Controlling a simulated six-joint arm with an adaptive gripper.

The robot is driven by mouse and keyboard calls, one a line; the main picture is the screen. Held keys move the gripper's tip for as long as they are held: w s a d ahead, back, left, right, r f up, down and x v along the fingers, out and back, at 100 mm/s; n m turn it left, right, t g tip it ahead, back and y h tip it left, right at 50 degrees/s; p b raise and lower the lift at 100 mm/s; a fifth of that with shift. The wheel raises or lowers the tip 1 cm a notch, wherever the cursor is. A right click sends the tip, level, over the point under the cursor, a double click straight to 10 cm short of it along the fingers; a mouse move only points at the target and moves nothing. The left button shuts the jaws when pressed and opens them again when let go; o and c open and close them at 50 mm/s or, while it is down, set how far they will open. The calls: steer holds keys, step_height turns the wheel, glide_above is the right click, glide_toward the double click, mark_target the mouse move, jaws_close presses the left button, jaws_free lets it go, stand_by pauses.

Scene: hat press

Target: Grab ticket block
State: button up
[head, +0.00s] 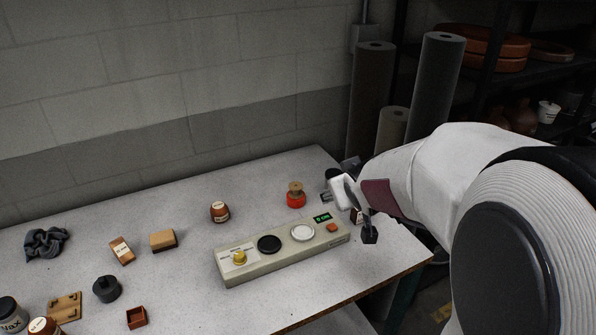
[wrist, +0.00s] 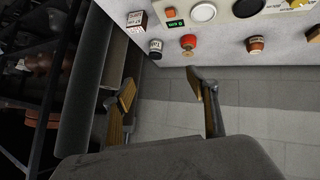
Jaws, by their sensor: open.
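A small box-shaped block with a white printed face and brown sides (wrist: 137,21), which looks like the ticket block, stands near the end of the control panel in the wrist view. In the head view only a small brown part of it (head: 356,215) shows beside my gripper. My gripper (wrist: 163,92) is open and empty, its two fingers wide apart. In the wrist view the block lies beyond the fingertips, apart from them. In the head view one dark fingertip (head: 369,235) hangs over the table's right end, and my arm hides part of the gripper.
The beige panel (head: 283,262) lies left of my gripper, with a green display. A red-based stamp (head: 296,198), a small dark jar (wrist: 155,46) and a brown jar (head: 220,212) stand behind it. Grey rolls (head: 370,105) rise beyond the table's right end.

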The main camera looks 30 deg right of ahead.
steer(key=w+d+f+t, duration=0.2)
steer(key=w+d+f, duration=0.3)
steer(key=d+f, duration=0.3)
steer(key=t+y, duration=0.2)
steer(key=y, duration=0.1)
glide_toward(361, 213)
steer(key=shift+n, duration=0.4)
steer(key=w, duration=0.1)
steer(key=w+d, duration=0.2)
steer(key=shift+w, duration=0.4)
steer(key=shift+s+d+f+t+y, duration=0.15)
steer(key=shift+s+f+t+y, duration=0.15)
steer(key=shift+f, duration=0.25)
steer(key=shift+w, duration=0.1)
steer(key=shift+x, duration=1.2)
steer(key=shift+x, duration=2.6)
steer(key=shift+r, duration=0.1)
